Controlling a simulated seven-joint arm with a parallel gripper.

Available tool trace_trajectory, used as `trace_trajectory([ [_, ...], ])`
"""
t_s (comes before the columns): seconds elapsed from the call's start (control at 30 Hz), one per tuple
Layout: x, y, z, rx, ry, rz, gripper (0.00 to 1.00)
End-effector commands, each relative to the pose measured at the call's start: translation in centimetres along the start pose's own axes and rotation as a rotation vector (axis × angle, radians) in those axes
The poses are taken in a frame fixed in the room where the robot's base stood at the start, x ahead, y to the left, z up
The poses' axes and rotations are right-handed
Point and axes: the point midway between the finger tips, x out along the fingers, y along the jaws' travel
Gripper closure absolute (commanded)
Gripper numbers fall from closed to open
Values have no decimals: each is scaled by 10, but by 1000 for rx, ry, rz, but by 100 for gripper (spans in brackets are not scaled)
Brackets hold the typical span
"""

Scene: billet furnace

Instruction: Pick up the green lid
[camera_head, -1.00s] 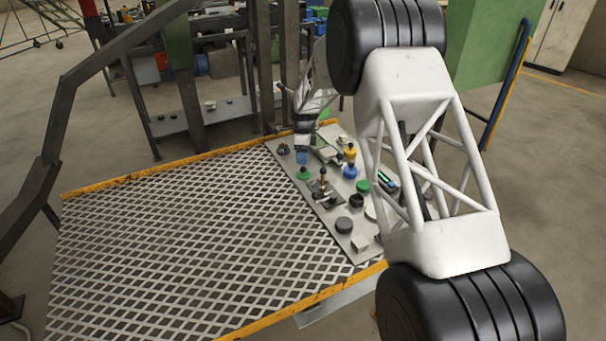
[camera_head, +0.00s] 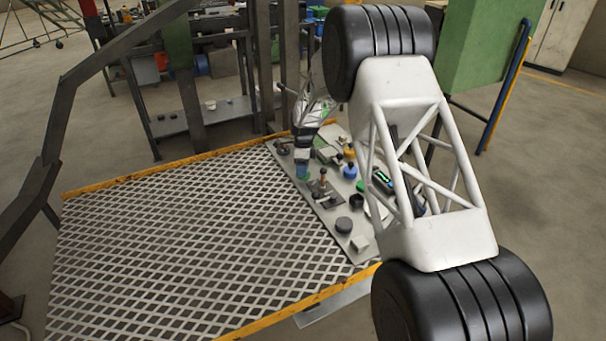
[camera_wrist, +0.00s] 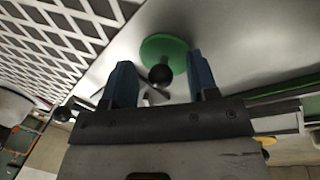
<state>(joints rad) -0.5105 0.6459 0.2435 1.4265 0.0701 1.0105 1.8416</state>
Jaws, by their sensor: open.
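The green lid (camera_wrist: 166,48) is a round green disc with a black ball knob, lying on a grey metal plate in the wrist view. My gripper (camera_wrist: 160,66) is open, with one blue finger on each side of the knob. The fingers look apart from the knob, and part of the lid is behind the right finger. In the head view my gripper (camera_head: 302,172) is low over the left edge of the plate and hides most or all of this lid. Another green item (camera_head: 360,186) shows further right on the plate.
The grey plate (camera_head: 318,205) also carries a small upright post fixture (camera_head: 321,187), a black round piece (camera_head: 343,224), a white block (camera_head: 359,243) and blue and yellow knobbed parts (camera_head: 349,170). Open metal grating (camera_head: 190,240) lies to the left, clear of objects.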

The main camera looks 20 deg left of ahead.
Motion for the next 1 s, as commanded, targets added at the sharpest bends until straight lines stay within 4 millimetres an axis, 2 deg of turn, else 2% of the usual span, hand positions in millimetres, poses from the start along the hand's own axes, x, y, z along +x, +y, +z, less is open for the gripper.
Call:
trace_trajectory([
  [0.4,0,0,0,0,0,0,46],
  [0.77,0,0,0,0,0,0,99],
  [1.0,-1,0,0,0,0,0,99],
])
